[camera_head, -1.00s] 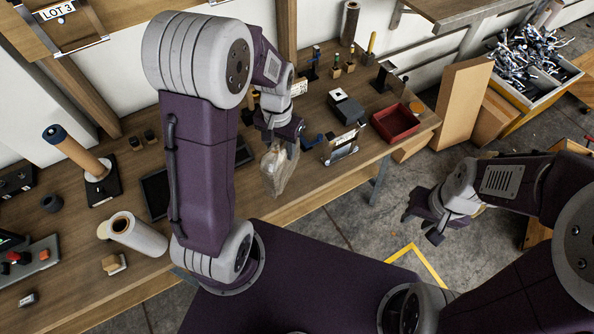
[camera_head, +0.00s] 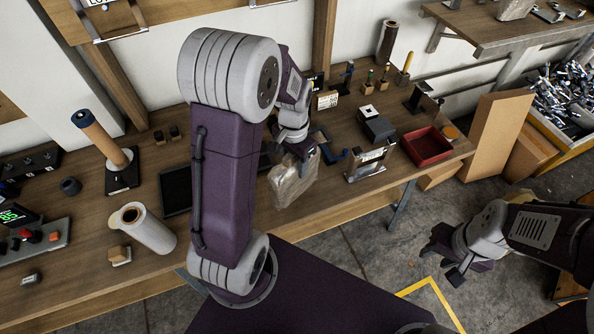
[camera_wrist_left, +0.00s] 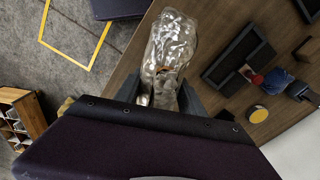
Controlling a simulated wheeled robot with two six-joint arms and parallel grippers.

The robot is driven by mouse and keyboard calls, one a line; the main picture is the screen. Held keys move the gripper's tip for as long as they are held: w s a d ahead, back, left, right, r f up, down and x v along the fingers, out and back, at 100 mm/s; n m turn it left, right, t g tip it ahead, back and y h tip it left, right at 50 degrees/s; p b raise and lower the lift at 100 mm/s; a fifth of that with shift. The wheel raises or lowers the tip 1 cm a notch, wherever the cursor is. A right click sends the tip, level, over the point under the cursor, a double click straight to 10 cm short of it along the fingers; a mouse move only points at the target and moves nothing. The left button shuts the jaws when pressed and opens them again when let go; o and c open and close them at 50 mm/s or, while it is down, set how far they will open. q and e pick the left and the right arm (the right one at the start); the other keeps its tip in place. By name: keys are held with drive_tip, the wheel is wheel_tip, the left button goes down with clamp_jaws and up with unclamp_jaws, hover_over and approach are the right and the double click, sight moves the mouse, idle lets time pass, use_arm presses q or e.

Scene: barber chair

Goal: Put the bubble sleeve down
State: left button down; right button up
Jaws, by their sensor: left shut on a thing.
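The bubble sleeve (camera_head: 292,182) is a clear, crinkled plastic bag. My left gripper (camera_head: 303,155) is shut on its upper end, and the sleeve hangs at the front part of the wooden workbench (camera_head: 330,195). In the left wrist view the sleeve (camera_wrist_left: 168,45) extends out from between the fingers (camera_wrist_left: 165,95), with the bench to its right and the floor to its left. I cannot tell whether its lower end touches the bench. My right gripper (camera_head: 452,262) is over the floor at the right, away from the bench; its fingers appear apart, with nothing visible between them.
A dark tray (camera_head: 176,190) lies left of the sleeve, partly behind my left arm. A metal stand (camera_head: 366,165), a grey box (camera_head: 376,124) and a red tray (camera_head: 426,146) stand to the right. A white roll (camera_head: 143,225) lies at the left. Some bare bench shows around the sleeve.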

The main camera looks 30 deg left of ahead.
use_arm(q)
wheel_tip(320, 180, down, 3)
drive_tip(key=shift+s+r, duration=0.1)
drive_tip(key=shift+s, duration=0.05)
drive_tip(key=shift+f, duration=0.3)
drive_tip(key=c, duration=0.7)
unclamp_jaws()
drive_tip(key=shift+r, duration=0.3)
wheel_tip(320, 180, up, 12)
drive_tip(key=shift+f+p, duration=0.15)
drive_tip(key=shift+p, duration=0.5)
